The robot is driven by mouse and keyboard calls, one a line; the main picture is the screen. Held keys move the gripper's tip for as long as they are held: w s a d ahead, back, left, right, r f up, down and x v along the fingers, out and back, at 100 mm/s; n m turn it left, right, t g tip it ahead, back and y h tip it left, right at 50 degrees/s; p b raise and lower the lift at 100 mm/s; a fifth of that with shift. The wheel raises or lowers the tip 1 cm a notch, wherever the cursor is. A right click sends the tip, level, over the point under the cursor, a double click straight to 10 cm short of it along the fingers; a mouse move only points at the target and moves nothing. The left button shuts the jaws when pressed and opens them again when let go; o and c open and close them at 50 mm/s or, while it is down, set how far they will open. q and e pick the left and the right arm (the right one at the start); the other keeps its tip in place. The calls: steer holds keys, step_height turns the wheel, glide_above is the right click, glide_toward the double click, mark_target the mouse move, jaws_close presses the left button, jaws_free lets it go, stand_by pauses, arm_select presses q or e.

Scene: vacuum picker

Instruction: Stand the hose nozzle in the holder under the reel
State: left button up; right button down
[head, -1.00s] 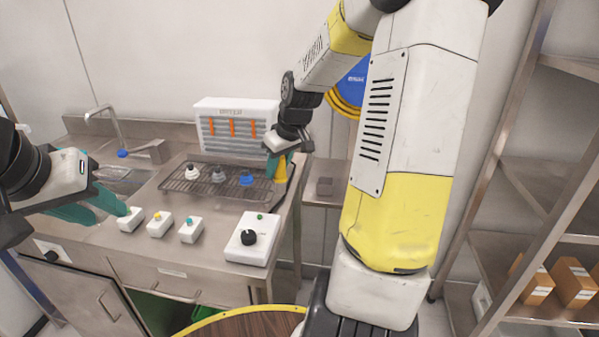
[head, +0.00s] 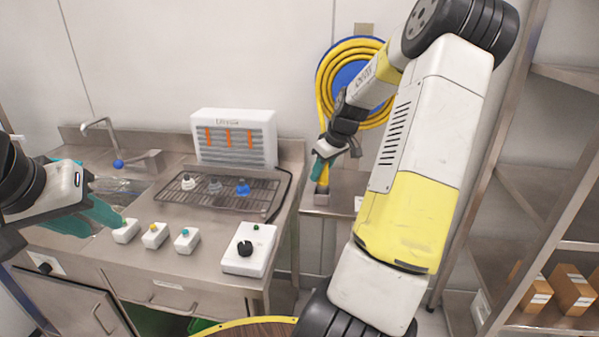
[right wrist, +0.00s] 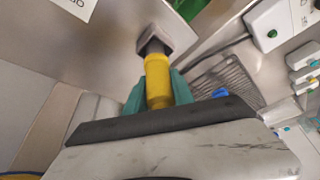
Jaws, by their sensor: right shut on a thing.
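The yellow hose nozzle (head: 323,184) is held in my right gripper (head: 318,172), which is shut on it with teal fingers. The grey holder (head: 321,199) stands on the side counter under the reel, directly below the nozzle. In the right wrist view the nozzle (right wrist: 158,82) points its dark tip at the holder (right wrist: 172,36). The tip overlaps the holder's opening there; I cannot tell how deep it sits. The hose reel (head: 351,77), blue with yellow hose coils, hangs on the wall, partly behind my right arm. My left gripper (head: 95,222) is open and empty over the left counter.
A wire rack (head: 215,205) with several small knobbed pieces lies on the steel counter. A white louvred unit (head: 234,137) stands behind it. Several white control boxes, including a larger one (head: 248,250), line the front. Shelves with cartons (head: 572,290) stand at right.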

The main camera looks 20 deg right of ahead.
steer(key=shift+f, duration=0.85)
steer(key=c, duration=1.1)
jaws_free()
steer(key=shift+f, duration=0.15)
